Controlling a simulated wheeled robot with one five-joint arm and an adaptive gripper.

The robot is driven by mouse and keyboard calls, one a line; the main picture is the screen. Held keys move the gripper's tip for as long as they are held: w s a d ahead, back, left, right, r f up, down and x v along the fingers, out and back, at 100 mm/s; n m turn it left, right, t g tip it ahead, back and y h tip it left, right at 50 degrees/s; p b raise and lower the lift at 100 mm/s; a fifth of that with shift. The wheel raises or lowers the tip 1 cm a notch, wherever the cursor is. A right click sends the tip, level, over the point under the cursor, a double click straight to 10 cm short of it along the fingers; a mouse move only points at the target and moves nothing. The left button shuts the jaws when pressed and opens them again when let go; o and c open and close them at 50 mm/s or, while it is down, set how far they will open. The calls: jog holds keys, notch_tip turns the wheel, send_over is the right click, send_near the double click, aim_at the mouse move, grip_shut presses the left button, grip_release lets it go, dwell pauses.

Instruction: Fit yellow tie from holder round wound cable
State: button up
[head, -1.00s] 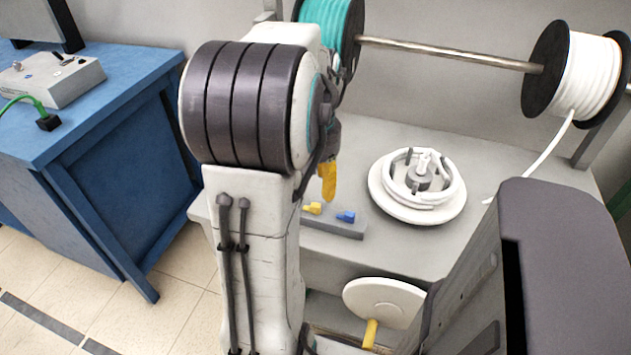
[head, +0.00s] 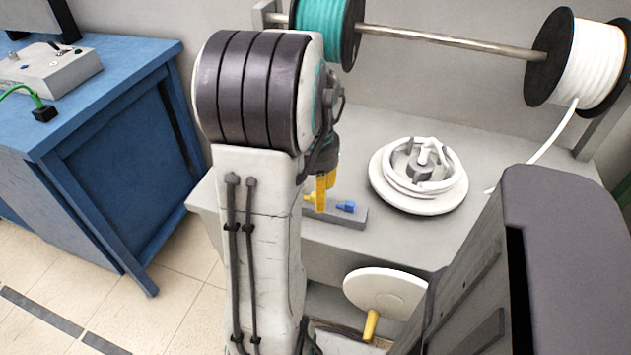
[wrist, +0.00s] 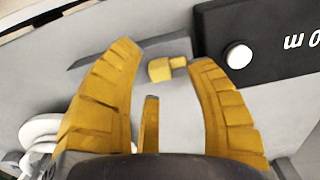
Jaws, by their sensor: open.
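The yellow tie (head: 309,198) is at the left end of the grey holder (head: 350,220) and is partly hidden by my gripper in the head view. In the wrist view the yellow tie (wrist: 165,68) shows between the two fingertips, apart from both. My gripper (head: 323,192) has yellow fingers and is open, pointing down at the holder; it also shows in the wrist view (wrist: 168,62). A blue tie (head: 346,207) sits on the holder to the right. The wound white cable (head: 400,182) lies coiled on a round white plate (head: 440,205) around a grey hub.
A teal spool (head: 325,25) and a white spool (head: 597,65) hang on a rod at the back. A white disc with a yellow handle (head: 385,292) is below the bench front. A black box with a white button (wrist: 265,45) is right in the wrist view.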

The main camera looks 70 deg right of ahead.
jog(key=shift+f, duration=0.75)
jog(key=shift+o, duration=0.3)
grip_shut()
jog(key=shift+r+p, duration=0.85)
jog(key=shift+r, duration=0.25)
dwell(0.8)
jog(key=shift+r+p, duration=1.4)
jog(key=shift+r, duration=0.2)
